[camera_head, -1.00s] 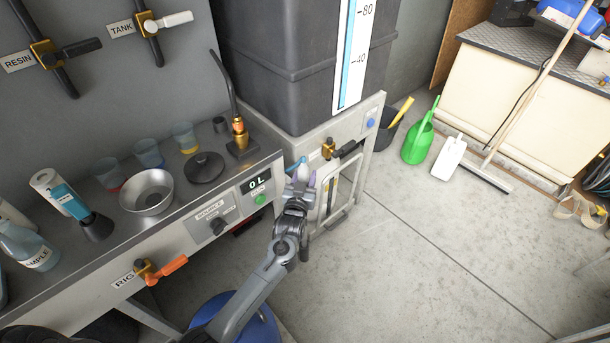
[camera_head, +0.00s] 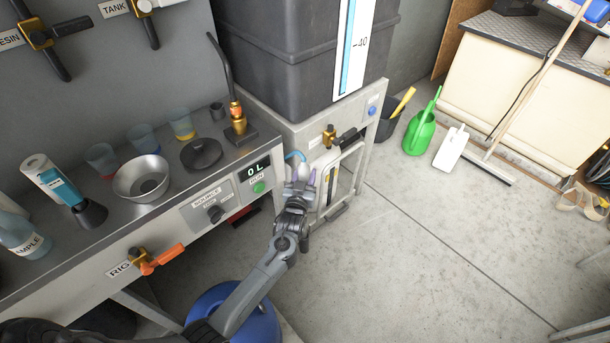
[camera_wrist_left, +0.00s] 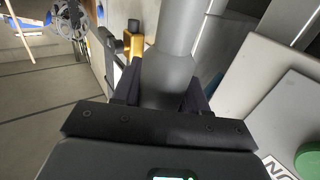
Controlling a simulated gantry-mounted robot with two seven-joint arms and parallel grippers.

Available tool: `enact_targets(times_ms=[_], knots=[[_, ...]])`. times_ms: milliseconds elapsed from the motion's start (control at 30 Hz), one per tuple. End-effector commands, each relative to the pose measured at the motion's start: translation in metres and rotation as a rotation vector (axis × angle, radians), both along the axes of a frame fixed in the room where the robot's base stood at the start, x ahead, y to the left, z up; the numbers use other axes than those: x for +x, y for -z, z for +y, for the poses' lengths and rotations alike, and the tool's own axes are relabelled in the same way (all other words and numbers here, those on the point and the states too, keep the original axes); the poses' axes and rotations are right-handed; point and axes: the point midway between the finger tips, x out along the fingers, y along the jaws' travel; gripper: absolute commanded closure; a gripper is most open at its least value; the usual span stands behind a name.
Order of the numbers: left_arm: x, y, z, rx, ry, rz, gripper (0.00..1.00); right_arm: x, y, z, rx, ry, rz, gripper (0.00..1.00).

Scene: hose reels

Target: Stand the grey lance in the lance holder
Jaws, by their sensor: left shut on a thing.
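My left gripper (camera_head: 302,182) is in front of the grey cabinet, right of the bench panel with the green button. In the left wrist view, its dark fingers (camera_wrist_left: 158,92) are shut on a grey, round-bodied piece, which I take to be the grey lance (camera_wrist_left: 170,75). It runs up out of that picture, so its far end is hidden. In the head view, the gripper covers most of what it holds. My right gripper is not in view.
A metal frame (camera_head: 352,190) stands out from the cabinet (camera_head: 290,128).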

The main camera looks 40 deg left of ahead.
Motion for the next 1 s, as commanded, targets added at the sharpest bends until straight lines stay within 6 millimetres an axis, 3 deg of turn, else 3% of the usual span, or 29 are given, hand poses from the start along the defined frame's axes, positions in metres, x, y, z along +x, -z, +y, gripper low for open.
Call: enact_targets(times_ms=[233, 267, 433, 767, 1000], knots=[[0.0, -0.001, 0.0, 0.0, 0.0, -0.003, 1.0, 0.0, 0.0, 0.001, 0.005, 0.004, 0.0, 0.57], [0.0, -0.001, 0.0, 0.0, 0.0, -0.003, 0.54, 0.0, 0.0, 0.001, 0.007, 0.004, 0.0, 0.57], [0.0, -0.001, 0.0, 0.0, 0.0, -0.002, 0.28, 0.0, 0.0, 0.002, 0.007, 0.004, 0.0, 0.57], [-0.002, 0.001, -0.001, -0.001, 0.0, 0.002, 0.28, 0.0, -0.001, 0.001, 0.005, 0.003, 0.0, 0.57], [-0.023, -0.002, -0.012, -0.002, 0.0, 0.004, 0.28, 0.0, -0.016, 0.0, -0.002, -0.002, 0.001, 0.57]])
